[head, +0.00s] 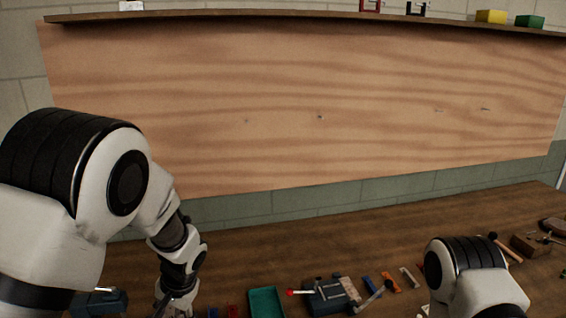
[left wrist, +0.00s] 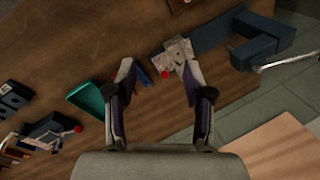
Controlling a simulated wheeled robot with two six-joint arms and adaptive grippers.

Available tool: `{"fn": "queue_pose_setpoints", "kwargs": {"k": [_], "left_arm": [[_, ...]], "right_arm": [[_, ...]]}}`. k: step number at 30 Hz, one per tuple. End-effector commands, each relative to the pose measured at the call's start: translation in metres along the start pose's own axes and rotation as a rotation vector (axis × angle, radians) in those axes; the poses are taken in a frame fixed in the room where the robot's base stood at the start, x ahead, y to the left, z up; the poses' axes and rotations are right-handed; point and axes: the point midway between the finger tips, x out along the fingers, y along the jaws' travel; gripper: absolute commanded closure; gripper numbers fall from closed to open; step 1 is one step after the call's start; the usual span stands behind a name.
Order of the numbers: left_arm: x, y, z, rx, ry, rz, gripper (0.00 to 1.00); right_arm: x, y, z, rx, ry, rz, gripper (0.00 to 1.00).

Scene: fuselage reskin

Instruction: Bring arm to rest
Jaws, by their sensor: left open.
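My left arm comes in from the left in the head view and bends down over the wooden bench. Its gripper is at the bottom edge there and mostly out of sight. In the left wrist view my left gripper (left wrist: 160,80) is open, with its two fingers apart and nothing between their tips. It is above the bench top (left wrist: 60,55), near the bench edge. Only the upper part of my right arm shows at the lower right of the head view; its gripper is hidden or out of frame.
A teal tray (head: 266,302), a blue vise (head: 330,295) and several small tools lie along the bench. A hammer (head: 505,248) is at the right. A wooden panel (head: 300,110) covers the wall, with a shelf (head: 300,17) above. The bench strip below the panel is clear.

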Motion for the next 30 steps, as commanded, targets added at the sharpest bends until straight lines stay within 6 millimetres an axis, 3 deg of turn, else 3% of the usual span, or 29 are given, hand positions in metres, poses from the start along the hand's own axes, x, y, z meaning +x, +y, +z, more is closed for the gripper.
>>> {"fn": "queue_pose_setpoints", "kwargs": {"k": [10,17,24,30], "left_arm": [[0.072,0.035,0.043,-0.017,-0.012,0.128,0.48],[0.134,0.070,0.102,-0.070,-0.021,0.237,0.48],[0.187,0.106,0.202,-0.182,-0.039,0.317,0.48],[0.201,0.118,0.297,-0.283,-0.063,0.303,0.48]], "right_arm": [[0.000,0.000,-0.001,0.000,0.002,0.000,0.60],[0.000,0.000,-0.001,0.000,0.002,0.000,0.60],[0.000,0.000,-0.001,0.000,0.002,0.000,0.60],[0.000,0.000,-0.001,0.000,0.002,0.000,0.60]]}}
